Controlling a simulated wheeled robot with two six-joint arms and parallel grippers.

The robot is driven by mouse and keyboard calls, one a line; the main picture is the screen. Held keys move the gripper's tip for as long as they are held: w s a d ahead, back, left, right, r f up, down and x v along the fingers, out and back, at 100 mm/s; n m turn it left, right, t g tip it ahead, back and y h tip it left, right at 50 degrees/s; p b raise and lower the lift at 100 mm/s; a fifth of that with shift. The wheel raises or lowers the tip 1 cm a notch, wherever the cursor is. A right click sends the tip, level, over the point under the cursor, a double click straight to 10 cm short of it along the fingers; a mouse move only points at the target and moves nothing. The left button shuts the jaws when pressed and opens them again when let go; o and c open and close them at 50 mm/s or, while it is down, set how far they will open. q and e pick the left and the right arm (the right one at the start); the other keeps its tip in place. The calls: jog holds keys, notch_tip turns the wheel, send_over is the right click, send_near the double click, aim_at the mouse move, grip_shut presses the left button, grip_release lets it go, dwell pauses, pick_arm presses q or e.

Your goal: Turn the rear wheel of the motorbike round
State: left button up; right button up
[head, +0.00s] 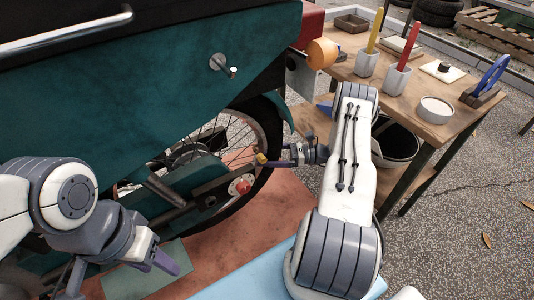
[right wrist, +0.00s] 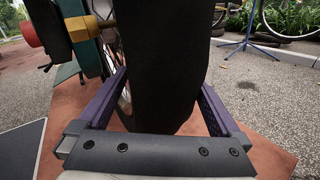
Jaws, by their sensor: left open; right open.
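The motorbike (head: 130,85) has a dark teal body and fills the left and middle of the head view. Its rear wheel (head: 272,122) shows a black tyre and wire spokes, partly hidden behind the bodywork and swingarm. My right gripper (head: 268,160) is at the rear edge of this wheel. In the right wrist view the black tyre (right wrist: 160,60) stands between the spread purple fingers of my right gripper (right wrist: 163,82), one on each side; I cannot tell whether they touch it. My left gripper (head: 125,278) is open and empty at the lower left, apart from the wheel.
A wooden workbench (head: 440,128) stands at the right with a red-handled tool (head: 405,42), a round white tin (head: 434,108) and a blue-handled tool (head: 490,75). A reddish mat (head: 290,205) lies under the bike. A red axle end (head: 242,186) sticks out beside the wheel. Open paving lies right.

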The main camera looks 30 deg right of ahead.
aim_at(262, 141)
grip_shut()
jog(key=r+p, duration=0.2)
jog(key=r+n+h+p, duration=0.1)
jog(key=r+p, duration=0.1)
jog(key=d+r+g+h+p, duration=0.1)
jog(key=r+p, duration=0.1)
jog(key=p, duration=0.1)
dwell(0.3)
grip_release()
